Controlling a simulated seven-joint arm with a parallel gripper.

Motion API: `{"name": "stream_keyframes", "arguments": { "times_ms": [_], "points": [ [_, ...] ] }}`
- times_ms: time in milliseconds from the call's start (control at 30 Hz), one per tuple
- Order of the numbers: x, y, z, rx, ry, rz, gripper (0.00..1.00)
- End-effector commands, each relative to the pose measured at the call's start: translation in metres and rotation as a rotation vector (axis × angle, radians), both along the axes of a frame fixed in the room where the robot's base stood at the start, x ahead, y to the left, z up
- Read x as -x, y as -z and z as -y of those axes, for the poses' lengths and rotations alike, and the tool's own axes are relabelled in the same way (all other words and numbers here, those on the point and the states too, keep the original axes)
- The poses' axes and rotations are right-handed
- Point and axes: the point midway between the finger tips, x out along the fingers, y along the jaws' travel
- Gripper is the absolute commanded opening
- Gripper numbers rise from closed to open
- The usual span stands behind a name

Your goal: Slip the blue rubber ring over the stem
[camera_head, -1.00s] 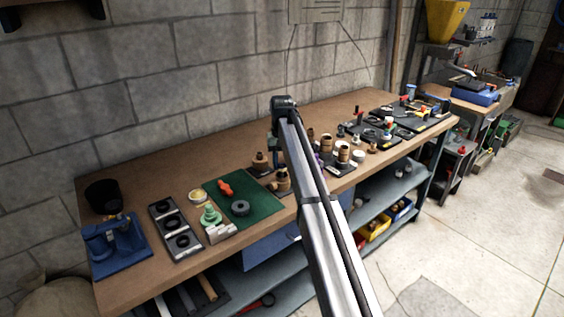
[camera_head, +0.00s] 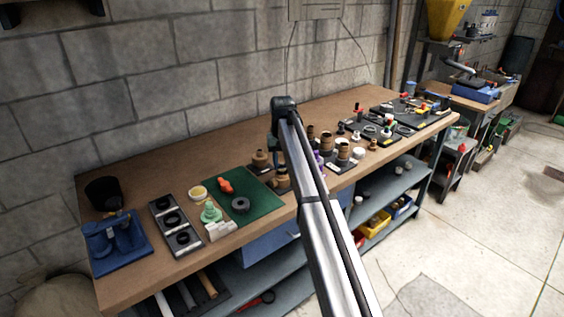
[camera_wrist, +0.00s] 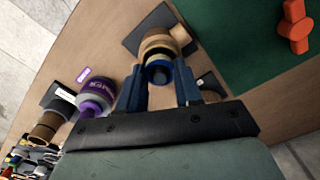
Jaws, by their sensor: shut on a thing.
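My gripper (camera_wrist: 159,70) shows in the wrist view with its two blue fingers closed on a small dark blue ring (camera_wrist: 157,75). Right behind the ring, in line with it, is a tan and brass-coloured stepped stem piece (camera_wrist: 158,44) on a black plate (camera_wrist: 133,42). I cannot tell whether the ring is around the stem or just above it. In the head view my gripper (camera_head: 276,148) hangs over the bench near brass-coloured pieces (camera_head: 282,178); the ring is too small to make out there.
A purple piece (camera_wrist: 95,100) and a brown stack (camera_wrist: 48,125) stand left of the gripper in the wrist view. A green mat (camera_head: 258,205) with a red-orange part (camera_head: 225,185) lies beside the work spot. The bench (camera_head: 150,165) is clear towards the wall.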

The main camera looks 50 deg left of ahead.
Motion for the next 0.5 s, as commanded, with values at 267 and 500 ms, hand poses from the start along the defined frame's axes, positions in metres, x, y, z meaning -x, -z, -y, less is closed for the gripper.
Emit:
{"name": "stream_keyframes", "arguments": {
  "times_ms": [267, 500],
  "points": [
    [0.0001, 0.0062, 0.0002, 0.000, 0.000, 0.000, 0.10],
    [0.0001, 0.0107, 0.0001, 0.000, 0.000, 0.000, 0.10]
  ]
}}
